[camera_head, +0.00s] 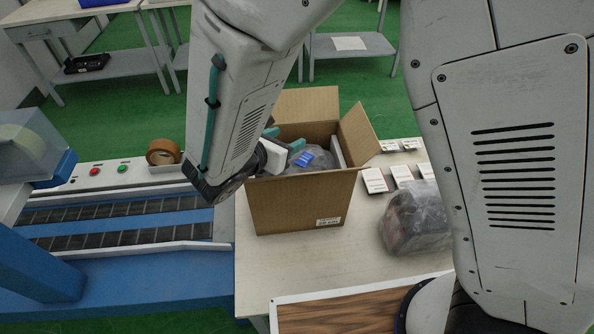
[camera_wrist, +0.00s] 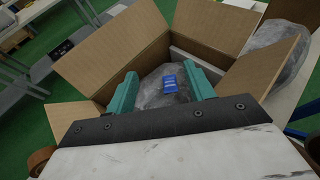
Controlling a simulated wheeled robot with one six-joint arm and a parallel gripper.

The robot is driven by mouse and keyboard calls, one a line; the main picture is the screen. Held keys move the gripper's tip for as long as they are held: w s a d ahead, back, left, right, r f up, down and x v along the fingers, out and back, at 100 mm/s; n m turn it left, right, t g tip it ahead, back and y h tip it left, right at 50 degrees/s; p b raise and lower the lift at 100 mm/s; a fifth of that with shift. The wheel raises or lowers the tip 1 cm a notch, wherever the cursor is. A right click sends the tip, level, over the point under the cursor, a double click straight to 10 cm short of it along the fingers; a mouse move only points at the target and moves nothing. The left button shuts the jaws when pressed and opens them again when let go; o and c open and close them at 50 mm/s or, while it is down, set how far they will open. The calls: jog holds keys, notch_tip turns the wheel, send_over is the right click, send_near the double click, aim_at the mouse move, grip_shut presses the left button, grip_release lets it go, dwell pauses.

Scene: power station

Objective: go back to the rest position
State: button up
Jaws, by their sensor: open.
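My gripper (camera_wrist: 163,92) is open, its two teal fingers apart over the mouth of an open cardboard box (camera_head: 297,205). In the wrist view the box (camera_wrist: 120,58) has its flaps spread outward around the fingers. Inside it lies a grey plastic-wrapped item with a blue label (camera_wrist: 170,84), seen between and beyond the fingertips; whether they touch it I cannot tell. In the head view my gripper (camera_head: 284,143) is partly hidden by my wrist and sits at the box's left top edge. The wrapped item (camera_head: 318,160) shows inside the box.
The box stands on a pale table (camera_head: 262,270). Another wrapped item (camera_head: 415,220) lies to its right, near several white cards (camera_head: 402,174). A blue conveyor (camera_head: 130,268) with a brown tape roll (camera_head: 163,152) is at left. A wood-patterned board (camera_head: 335,312) lies in front.

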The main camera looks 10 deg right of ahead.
jog(key=shift+v, duration=0.75)
jog(key=s+d+r+m+g, duration=0.3)
jog(key=d+r+m+g, duration=0.15)
jog(key=d+m, duration=0.4)
jog(key=s+d+r+m+g, duration=0.4)
jog(key=d+r+m, duration=0.2)
jog(key=d, duration=0.5)
jog(key=s+d+r+m+y, duration=0.2)
jog(key=s+m+y, duration=0.2)
jog(key=s+m, duration=0.2)
jog(key=s+d+r+m+y, duration=0.2)
jog(key=s+r+m+y, duration=0.1)
jog(key=s+m, duration=0.4)
jog(key=shift+s+r+y, duration=0.2)
jog(key=shift+s+y, duration=0.3)
jog(key=shift+y, duration=0.4)
jog(key=shift+d+m+g, duration=0.15)
jog(key=shift+m+g, duration=0.1)
